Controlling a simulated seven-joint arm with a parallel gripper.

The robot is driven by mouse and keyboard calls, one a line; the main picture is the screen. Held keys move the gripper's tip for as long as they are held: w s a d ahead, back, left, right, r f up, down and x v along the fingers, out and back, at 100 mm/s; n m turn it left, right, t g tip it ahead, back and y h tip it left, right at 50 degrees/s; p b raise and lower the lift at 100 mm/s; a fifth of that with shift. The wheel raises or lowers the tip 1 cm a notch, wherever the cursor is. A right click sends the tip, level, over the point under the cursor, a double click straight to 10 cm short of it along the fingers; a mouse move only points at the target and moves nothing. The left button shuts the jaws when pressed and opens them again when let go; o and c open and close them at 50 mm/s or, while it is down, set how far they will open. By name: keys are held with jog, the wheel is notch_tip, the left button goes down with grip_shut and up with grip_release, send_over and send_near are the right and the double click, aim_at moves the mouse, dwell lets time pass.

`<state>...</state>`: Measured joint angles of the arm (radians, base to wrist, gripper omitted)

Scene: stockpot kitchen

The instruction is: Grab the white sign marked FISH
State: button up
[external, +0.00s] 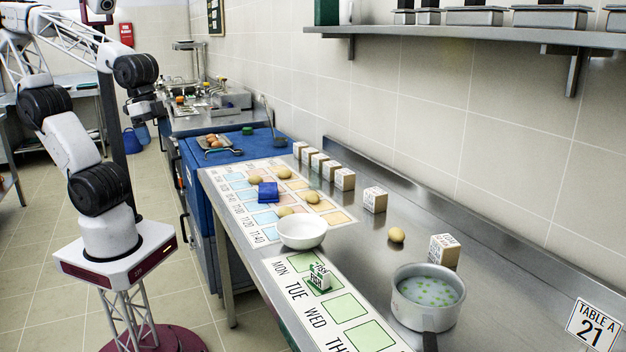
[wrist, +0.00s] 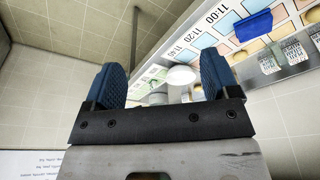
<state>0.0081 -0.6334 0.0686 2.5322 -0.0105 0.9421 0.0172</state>
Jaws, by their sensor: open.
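The white FISH sign (external: 319,278) stands upright on the day chart (external: 347,308), on a green square near its far end. In the wrist view it is too small to make out. My gripper (wrist: 163,80) is open and empty, with its two blue fingers spread wide. In the external view my gripper end (external: 147,107) is raised at the left, well away from the sign and short of the steel table. A white bowl (external: 302,232) stands just beyond the sign; the bowl also shows between my fingers in the wrist view (wrist: 181,75).
A pot of green-flecked liquid (external: 427,296) stands right of the sign. Labelled boxes (external: 375,199) line the wall side. A shelf (external: 480,35) hangs above. Open steel lies around the lone potato (external: 396,235).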

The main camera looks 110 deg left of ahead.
jog(key=shift+o, duration=0.2)
dwell(0.5)
jog(key=m+t+y, duration=0.1)
jog(key=m+y, duration=0.9)
jog(key=m, duration=0.8)
send_over(316, 275)
jog(key=s+a, duration=0.5)
jog(key=s, duration=0.8)
notch_tip(316, 275, down, 13)
jog(key=w+d+f+m+t, duration=0.1)
jog(key=w+d+f+m, duration=0.1)
jog(key=w+d+f, duration=0.1)
jog(key=w+d+f+m+t+y, duration=0.1)
jog(key=w+d+f+m, duration=0.1)
jog(key=w+d+f, duration=0.1)
jog(key=w+d+f+m+t, duration=0.2)
jog(key=w+d+f, duration=0.1)
jog(key=w, duration=0.1)
jog(key=shift+d+f+m, duration=0.1)
jog(key=shift+d+m, duration=0.05)
jog(key=shift+m, duration=0.25)
jog(key=shift+x, duration=1.3)
